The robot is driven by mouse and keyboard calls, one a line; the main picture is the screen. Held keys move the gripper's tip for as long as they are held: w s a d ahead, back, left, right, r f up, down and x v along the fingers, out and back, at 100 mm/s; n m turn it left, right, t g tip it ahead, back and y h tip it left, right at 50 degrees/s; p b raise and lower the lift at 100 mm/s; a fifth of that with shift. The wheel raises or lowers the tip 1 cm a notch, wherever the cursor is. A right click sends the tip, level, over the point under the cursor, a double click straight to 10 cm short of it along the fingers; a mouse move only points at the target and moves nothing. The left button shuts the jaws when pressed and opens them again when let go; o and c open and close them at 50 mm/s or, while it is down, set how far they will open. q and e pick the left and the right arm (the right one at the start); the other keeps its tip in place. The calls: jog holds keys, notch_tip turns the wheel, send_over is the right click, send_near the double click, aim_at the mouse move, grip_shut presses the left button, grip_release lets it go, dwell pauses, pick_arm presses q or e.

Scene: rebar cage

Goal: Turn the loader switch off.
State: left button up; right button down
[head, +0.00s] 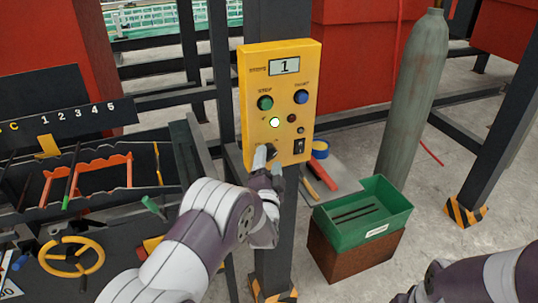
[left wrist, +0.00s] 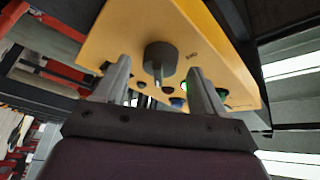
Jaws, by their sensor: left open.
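The yellow control box (head: 250,100) stands on a dark post in the head view. It carries a display reading 1, a green and a blue button, a lit green lamp and a black rocker switch (head: 298,146). A dark rotary knob (head: 271,151) sits low on the left of its face, partly hidden by my gripper. In the left wrist view the knob (left wrist: 160,58) has a pale pointer and lies between the fingers, apart from both. My left gripper (head: 267,164) is open at the knob; it also shows in the left wrist view (left wrist: 160,76). Which control is the loader switch is not readable.
A green bin (head: 376,215) on a brown block stands right of the post, with a grey gas cylinder (head: 412,95) behind it. A grey shelf (head: 343,177) holds tape and tools. A dark rack (head: 95,180) and a yellow handwheel (head: 72,256) are at the left.

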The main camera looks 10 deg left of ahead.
pick_arm(q)
jog(key=shift+w+a+r, duration=0.1)
jog(key=shift+w+r, duration=0.1)
jog(key=shift+w, duration=0.5)
jog(key=c, duration=1)
jog(key=shift+f+b, duration=0.25)
jog(key=shift+b, duration=0.2)
jog(key=shift+c, duration=0.2)
jog(key=shift+w+d+f+n+g+y+b, duration=0.15)
jog(key=shift+n+g+y+b, duration=0.65)
jog(key=shift+n+y+b, duration=2.5)
jog(key=shift+w+d+r+n+g+y+b, duration=0.2)
jog(key=shift+n+g+y+b, duration=0.85)
jog(key=shift+n+b, duration=4.2)
jog(key=shift+w+d+f+n+g+y+b, duration=0.2)
jog(key=shift+n+g+y+b, duration=0.35)
jog(key=shift+n+y+b, duration=2.9)
jog(key=n+h, duration=0.1)
jog(key=n, duration=0.2)
jog(key=shift+s+h, duration=0.15)
jog(key=shift+h, duration=0.25)
